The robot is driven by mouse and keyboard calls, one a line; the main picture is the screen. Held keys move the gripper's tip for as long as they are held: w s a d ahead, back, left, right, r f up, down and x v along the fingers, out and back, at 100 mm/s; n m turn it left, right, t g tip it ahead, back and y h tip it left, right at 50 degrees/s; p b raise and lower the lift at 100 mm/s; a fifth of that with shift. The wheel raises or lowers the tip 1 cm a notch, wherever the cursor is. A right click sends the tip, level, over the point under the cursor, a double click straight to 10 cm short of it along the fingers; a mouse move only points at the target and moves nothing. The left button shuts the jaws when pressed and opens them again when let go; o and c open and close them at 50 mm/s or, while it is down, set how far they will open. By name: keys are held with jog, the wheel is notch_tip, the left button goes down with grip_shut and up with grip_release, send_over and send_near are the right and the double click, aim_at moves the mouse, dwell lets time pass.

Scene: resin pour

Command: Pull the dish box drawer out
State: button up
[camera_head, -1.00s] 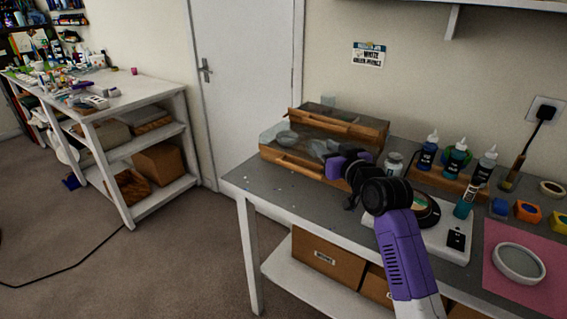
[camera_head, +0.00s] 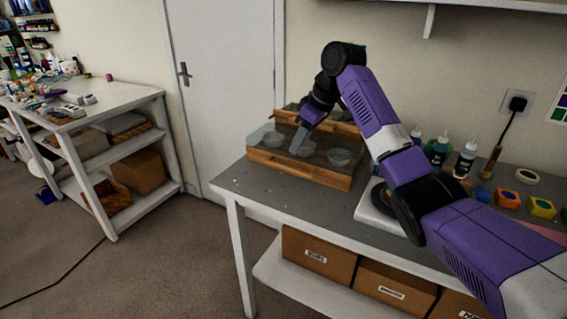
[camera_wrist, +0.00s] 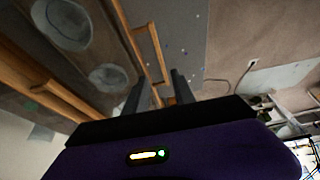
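The dish box (camera_head: 318,177) is a low wooden box on the grey tabletop near the table's left end. It has a light wood front, a raised wooden strip at the back, and clear round dishes (camera_head: 339,157) inside. My gripper (camera_head: 297,146) points down over its front part. In the wrist view, my gripper (camera_wrist: 159,93) is open, its two dark fingers apart. The wooden front with its slim handle bar (camera_wrist: 154,42) runs toward the gap between the fingers. Whether they touch it is unclear. Dishes also show in the wrist view (camera_wrist: 108,77).
Pigment bottles (camera_head: 466,158) and small colour pots (camera_head: 541,208) stand on the right of the table. Cardboard boxes (camera_head: 318,256) sit on the shelf below. The tabletop before the box is clear. A white shelved bench (camera_head: 128,150) stands left, past a door.

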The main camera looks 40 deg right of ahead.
aim_at(290, 168)
jog(key=shift+s+a+f, duration=0.1)
jog(key=shift+s+f, duration=0.15)
jog(key=x, duration=0.7)
jog(key=shift+w+a+f, duration=0.1)
jog(key=shift+f, duration=0.2)
grip_shut()
dwell(1.0)
